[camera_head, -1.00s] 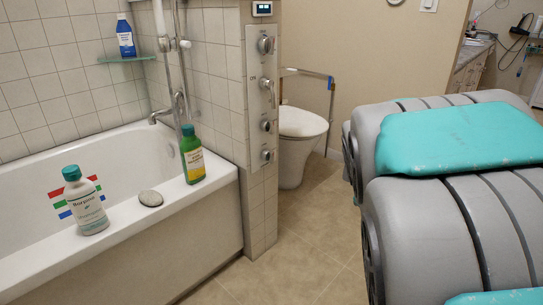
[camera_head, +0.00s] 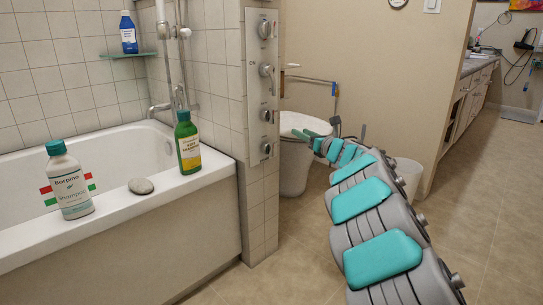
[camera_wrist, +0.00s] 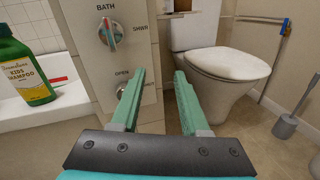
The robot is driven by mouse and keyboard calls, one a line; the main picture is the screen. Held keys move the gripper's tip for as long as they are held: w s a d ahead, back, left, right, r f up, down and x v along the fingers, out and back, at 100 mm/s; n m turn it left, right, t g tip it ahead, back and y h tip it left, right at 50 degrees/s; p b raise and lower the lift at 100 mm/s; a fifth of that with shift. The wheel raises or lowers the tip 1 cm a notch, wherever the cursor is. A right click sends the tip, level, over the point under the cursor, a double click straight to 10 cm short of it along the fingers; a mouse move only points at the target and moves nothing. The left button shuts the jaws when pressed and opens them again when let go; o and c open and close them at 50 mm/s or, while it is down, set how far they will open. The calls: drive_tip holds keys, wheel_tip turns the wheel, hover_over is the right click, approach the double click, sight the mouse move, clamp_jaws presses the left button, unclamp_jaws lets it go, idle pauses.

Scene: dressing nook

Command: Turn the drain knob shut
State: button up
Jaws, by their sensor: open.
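The drain knob (camera_head: 267,148) is the lowest round metal knob on the grey control panel (camera_head: 256,90) at the end of the tiled wall. In the wrist view the knob (camera_wrist: 121,91) sits under the label OPEN, left of my fingers and partly hidden by the left one. How far it is turned cannot be made out. My gripper (camera_wrist: 160,72) is open and empty, with two green fingers pointing forward. In the head view my gripper (camera_head: 308,137) is to the right of the panel, near the toilet, and appears apart from the knob.
Other knobs sit above, including the bath/shower knob (camera_wrist: 110,33). The toilet (camera_wrist: 215,75) stands right of the panel. The bathtub rim (camera_head: 110,212) holds a green bottle (camera_head: 188,143), a white bottle (camera_head: 69,182) and a stone (camera_head: 141,186).

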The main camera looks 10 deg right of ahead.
sight(273, 144)
drive_tip(key=a+f+n+y, duration=0.1)
drive_tip(key=a, duration=0.1)
drive_tip(key=a+f+n+g+y, duration=0.1)
drive_tip(key=a+f+n, duration=0.1)
drive_tip(key=a+f+n+g+y, duration=0.1)
drive_tip(key=a+f+n+y, duration=0.1)
drive_tip(key=shift+w+a+b, duration=0.2)
drive_tip(key=shift+a+b, duration=0.05)
drive_tip(key=shift+b, duration=0.15)
drive_tip(key=p+x, duration=0.2)
drive_tip(key=x, duration=0.1)
drive_tip(key=shift+w+a+r+p, duration=0.2)
drive_tip(key=shift+w+r+p, duration=0.05)
drive_tip(key=shift+p, duration=0.1)
drive_tip(key=shift+f+p+x, duration=0.2)
drive_tip(key=shift+p+x, duration=0.7)
drive_tip(key=shift+x, duration=0.2)
drive_tip(key=c, duration=0.7)
drive_tip(key=shift+f, duration=0.1)
clamp_jaws()
